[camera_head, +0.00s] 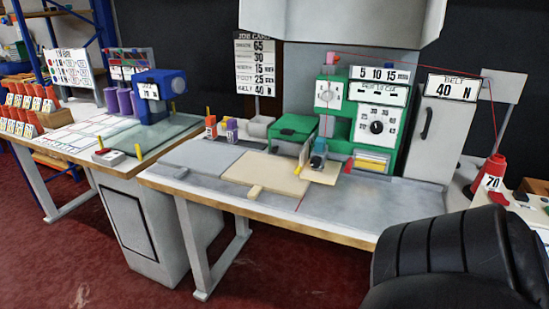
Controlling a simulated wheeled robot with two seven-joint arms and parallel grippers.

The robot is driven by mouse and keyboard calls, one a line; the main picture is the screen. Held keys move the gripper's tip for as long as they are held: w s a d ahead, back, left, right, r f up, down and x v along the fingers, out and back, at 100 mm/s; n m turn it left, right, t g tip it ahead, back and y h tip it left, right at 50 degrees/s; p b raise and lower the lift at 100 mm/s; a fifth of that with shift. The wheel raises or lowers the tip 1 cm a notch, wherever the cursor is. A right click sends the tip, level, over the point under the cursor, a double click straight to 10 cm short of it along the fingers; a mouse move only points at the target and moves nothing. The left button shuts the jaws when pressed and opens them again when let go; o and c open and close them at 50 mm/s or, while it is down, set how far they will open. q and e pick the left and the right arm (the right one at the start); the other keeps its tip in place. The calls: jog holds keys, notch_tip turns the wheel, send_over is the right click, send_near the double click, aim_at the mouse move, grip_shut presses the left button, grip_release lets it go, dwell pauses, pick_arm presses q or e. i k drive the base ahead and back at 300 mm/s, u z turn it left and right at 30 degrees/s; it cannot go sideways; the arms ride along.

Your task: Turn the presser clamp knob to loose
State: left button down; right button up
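The green and white machine (345,125) stands at the back of the right-hand table. Its front panel carries a round black dial (377,127) ringed by numbers, and a second white dial face (327,94) sits to its left. A small red part (348,165) is low on the machine, near a dark blue-grey part (319,150) above the work surface. I cannot tell which of these is the presser clamp knob, and its setting is too small to read. Neither of my grippers is in view.
The grey table (370,206) has a clear front right area; a beige board (266,173) lies left of the machine. A grey cabinet marked 40 N (440,125) and red cone (490,174) stand right. A black rounded shape (455,255) fills the lower right.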

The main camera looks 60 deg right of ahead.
aim_at(316, 161)
jog(key=z, duration=0.6)
jog(key=i, duration=0.9)
jog(key=z, duration=0.95)
